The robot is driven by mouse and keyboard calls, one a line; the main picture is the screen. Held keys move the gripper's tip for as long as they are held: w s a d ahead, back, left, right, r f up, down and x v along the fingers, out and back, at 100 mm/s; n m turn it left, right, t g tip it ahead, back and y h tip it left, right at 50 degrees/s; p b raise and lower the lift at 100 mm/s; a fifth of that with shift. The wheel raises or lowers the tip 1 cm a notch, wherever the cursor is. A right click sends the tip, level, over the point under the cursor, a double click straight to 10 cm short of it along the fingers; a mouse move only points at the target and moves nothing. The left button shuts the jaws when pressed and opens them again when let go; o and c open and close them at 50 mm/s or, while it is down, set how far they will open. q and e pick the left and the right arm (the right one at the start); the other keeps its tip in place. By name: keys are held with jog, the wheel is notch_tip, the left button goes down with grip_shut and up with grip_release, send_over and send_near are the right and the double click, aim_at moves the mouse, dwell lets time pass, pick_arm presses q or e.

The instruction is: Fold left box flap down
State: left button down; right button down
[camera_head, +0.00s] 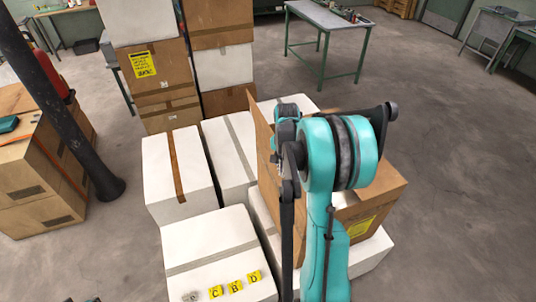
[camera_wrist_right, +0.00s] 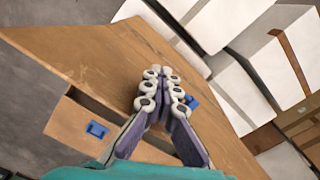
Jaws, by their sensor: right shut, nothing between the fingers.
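A brown cardboard box (camera_head: 388,196) with a yellow label stands right of centre in the head view, partly hidden by my right arm. A tall cardboard flap (camera_head: 262,128) stands upright at its left side. In the right wrist view a broad cardboard panel (camera_wrist_right: 105,50) fills the middle, with a dark gap below it. My right gripper (camera_wrist_right: 160,72) is shut and empty, its fingers in front of this panel; I cannot tell whether they touch it. In the head view the right gripper (camera_head: 277,158) is beside the flap, mostly hidden by the arm. My left gripper is out of view.
White boxes (camera_head: 178,170) stand close on the left, and one in front (camera_head: 205,245) carries yellow letter tags. Stacked brown and white boxes (camera_head: 165,70) rise behind. A dark post (camera_head: 60,105) stands at left. The floor at right is clear.

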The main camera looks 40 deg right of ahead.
jog(key=shift+s+d, duration=0.15)
jog(key=shift+d, duration=0.6)
jog(key=shift+s+d+r, duration=0.1)
jog(key=shift+s+d, duration=0.1)
jog(key=shift+d, duration=0.7)
jog(key=shift+s+d+r, duration=0.1)
jog(key=shift+s+d, duration=0.15)
jog(key=shift+d, duration=0.6)
jog(key=shift+s+d+r, duration=0.1)
jog(key=shift+s+d, duration=0.1)
jog(key=shift+d, duration=0.7)
jog(key=shift+d+f, duration=0.1)
jog(key=shift+s+d+f+b, duration=0.15)
jog(key=shift+s+d+b, duration=0.15)
jog(key=shift+d, duration=0.6)
jog(key=shift+s+d+f+b, duration=0.2)
jog(key=shift+s+d+b, duration=0.05)
jog(key=shift+d, duration=0.6)
jog(key=shift+s+d+f+b, duration=0.15)
jog(key=shift+s+d+b, duration=0.15)
jog(key=shift+d, duration=0.6)
